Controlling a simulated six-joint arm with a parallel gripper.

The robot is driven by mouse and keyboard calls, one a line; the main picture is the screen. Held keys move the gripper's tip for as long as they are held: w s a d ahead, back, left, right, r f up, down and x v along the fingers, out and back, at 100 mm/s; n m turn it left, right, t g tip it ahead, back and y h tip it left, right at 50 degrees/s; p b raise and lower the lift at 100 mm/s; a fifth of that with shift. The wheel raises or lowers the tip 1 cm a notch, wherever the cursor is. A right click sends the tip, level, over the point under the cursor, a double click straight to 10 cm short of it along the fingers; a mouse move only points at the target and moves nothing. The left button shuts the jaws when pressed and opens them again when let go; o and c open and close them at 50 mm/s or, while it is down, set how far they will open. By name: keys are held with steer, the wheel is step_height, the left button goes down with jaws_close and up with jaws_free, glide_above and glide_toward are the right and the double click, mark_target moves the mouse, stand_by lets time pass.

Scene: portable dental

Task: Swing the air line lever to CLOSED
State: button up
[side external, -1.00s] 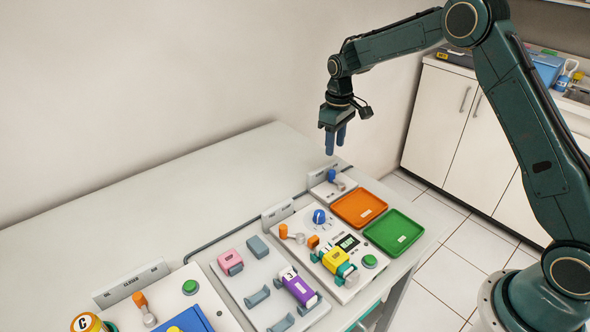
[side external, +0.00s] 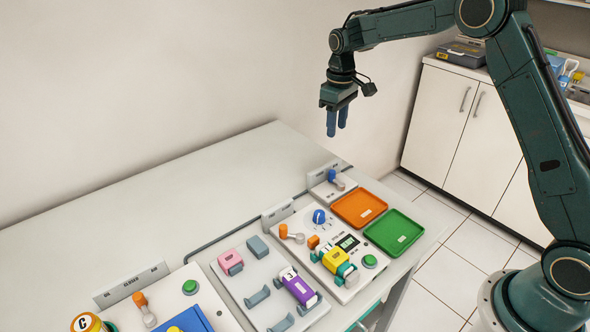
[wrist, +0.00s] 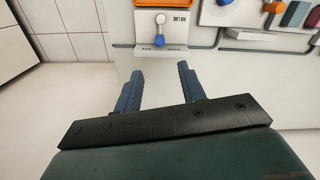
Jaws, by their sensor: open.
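A small lever with a blue knob (side external: 331,175) stands on a light panel (side external: 324,193) at the far right end of the row. A grey sign plate (side external: 322,173) stands behind it; its wording is too small to read for sure. The lever also shows at the top of the wrist view (wrist: 160,38), with its knob toward the sign plate. My gripper (side external: 337,131) is open and empty, above and clear of the lever. Both blue fingers (wrist: 160,74) show apart in the wrist view, with the lever ahead between their lines.
An orange tray (side external: 343,216) and a green tray (side external: 378,240) lie beside the panel. The middle panel carries an orange-knobbed lever (side external: 284,231) and a blue dial (side external: 319,216). Another orange-knobbed lever (side external: 140,299) stands at left, before a sign reading CLOSED. The worktop behind is bare.

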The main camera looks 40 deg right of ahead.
steer(key=s+d+f+m+t+y, duration=0.2)
steer(key=s+d+m+t+y, duration=0.4)
steer(key=m, duration=0.9)
steer(key=s+a+r+m+t+h, duration=0.1)
steer(key=s+r+m+t, duration=0.25)
steer(key=m, duration=0.75)
steer(key=s+a+r+m+t+h, duration=0.15)
steer(key=s+m+t, duration=0.3)
steer(key=m, duration=0.55)
steer(key=shift+g, duration=0.5)
steer(key=f, duration=1.4)
steer(key=shift+s+d+f, duration=0.1)
steer(key=shift+s+f, duration=0.1)
steer(key=shift+s, duration=0.15)
